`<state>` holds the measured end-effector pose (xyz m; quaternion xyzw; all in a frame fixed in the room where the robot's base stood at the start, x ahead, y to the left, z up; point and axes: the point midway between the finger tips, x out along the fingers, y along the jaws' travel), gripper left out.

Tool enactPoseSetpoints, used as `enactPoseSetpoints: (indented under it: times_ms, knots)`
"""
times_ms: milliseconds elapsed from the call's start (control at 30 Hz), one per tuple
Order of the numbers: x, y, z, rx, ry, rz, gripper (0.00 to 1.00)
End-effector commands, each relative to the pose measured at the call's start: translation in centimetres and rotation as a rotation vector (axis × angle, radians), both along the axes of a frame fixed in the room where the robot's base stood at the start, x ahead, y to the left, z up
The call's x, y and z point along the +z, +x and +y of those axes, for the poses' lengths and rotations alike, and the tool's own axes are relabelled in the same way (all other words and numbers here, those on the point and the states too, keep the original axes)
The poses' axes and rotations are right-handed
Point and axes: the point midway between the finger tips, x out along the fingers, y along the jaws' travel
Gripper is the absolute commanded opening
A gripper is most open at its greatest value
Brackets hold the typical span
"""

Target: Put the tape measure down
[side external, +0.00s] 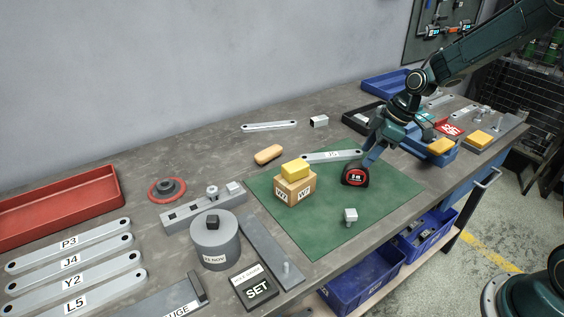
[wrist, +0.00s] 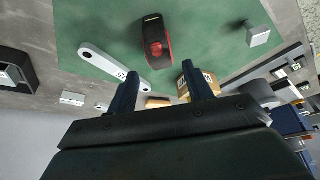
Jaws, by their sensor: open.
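The tape measure (side external: 355,177), black with a red round label, stands on the green mat (side external: 315,238) near its right part. It also shows in the wrist view (wrist: 155,40), beyond my fingertips. My gripper (side external: 367,160) is just above and behind the tape measure in the side view. In the wrist view its two fingers (wrist: 160,82) are spread apart with nothing between them. The tape measure appears clear of both fingers there.
A bracket (side external: 332,156) lies at the mat's back edge, close to my gripper. A small metal block (side external: 350,215) is in front. The mat's front right is clear.

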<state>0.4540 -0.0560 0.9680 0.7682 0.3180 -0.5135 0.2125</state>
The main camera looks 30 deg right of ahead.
Motion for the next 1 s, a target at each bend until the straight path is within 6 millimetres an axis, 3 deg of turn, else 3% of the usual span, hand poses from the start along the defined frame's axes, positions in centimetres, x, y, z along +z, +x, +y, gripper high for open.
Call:
enactPoseSetpoints:
  times_ms: [200,367,1000]
  knots:
    - [2.8,-0.8,-0.9,-0.002,0.000,-0.002,0.51]
    - [3.9,-1.1,-1.1,0.000,-0.001,-0.001,0.51]
    - [4.1,-1.2,-1.2,0.000,0.000,0.000,0.51]
